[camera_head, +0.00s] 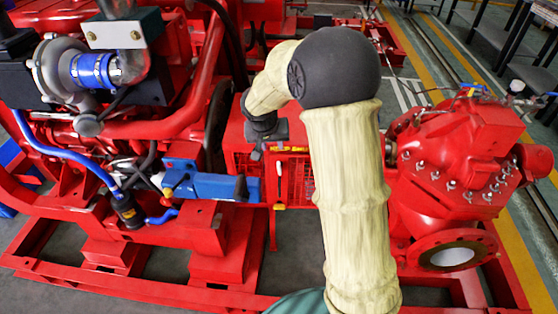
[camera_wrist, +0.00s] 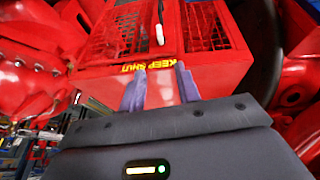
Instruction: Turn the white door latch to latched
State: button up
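The white door latch (camera_wrist: 159,28) is a slim handle in front of the red mesh guard door (camera_wrist: 122,34), running up to the top edge of the wrist view. In the head view the latch (camera_head: 281,190) hangs about upright on the guard, below a yellow KEEP SHUT label (camera_head: 290,149). My gripper (camera_wrist: 160,86) has its two grey-purple fingers apart with nothing between them. They point at the red panel by the upside-down label (camera_wrist: 144,68), apart from the latch in the picture. In the head view my gripper is small, dark and partly hidden.
A blue box-like part (camera_head: 205,186) sticks out left of the guard. The red pump casing (camera_head: 455,160) stands to the right. A red base frame (camera_head: 130,280) runs along the front. A dark round hose or wheel edge (camera_wrist: 255,50) shows right in the wrist view.

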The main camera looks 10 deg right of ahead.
aim_at(279, 165)
jog(key=shift+f, duration=0.1)
jog(key=b+x, duration=0.1)
jog(key=x, duration=1.6)
jog(key=shift+w+d+f+b, duration=0.1)
jog(key=shift+b, duration=0.3)
grip_shut()
jog(key=shift+d+y+p, duration=0.15)
jog(key=shift+y+p, duration=0.15)
jog(key=shift+y, duration=0.2)
